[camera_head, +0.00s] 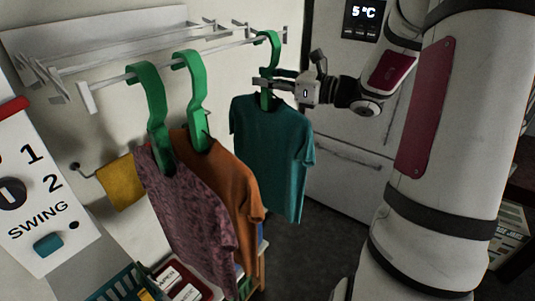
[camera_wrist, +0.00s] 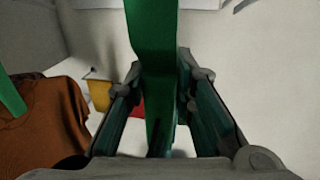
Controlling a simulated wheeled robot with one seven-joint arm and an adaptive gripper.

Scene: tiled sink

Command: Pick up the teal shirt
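The teal shirt (camera_head: 272,150) hangs from a green hanger (camera_head: 274,50) at the right end of the wall rack. My gripper (camera_head: 265,79) is at the hanger's neck, just above the shirt's collar, coming in from the right. In the wrist view, the green hanger (camera_wrist: 155,45) stands between the two spread fingers of my gripper (camera_wrist: 160,75). The fingers look open around it. I cannot tell whether either finger touches it. The shirt itself cannot be made out clearly in the wrist view.
An orange shirt (camera_head: 228,168) and a purple patterned shirt (camera_head: 185,210) hang on green hangers to the left; the orange one also shows in the wrist view (camera_wrist: 40,130). The white rack (camera_head: 130,50) is above. A grey fridge (camera_head: 345,150) stands behind.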

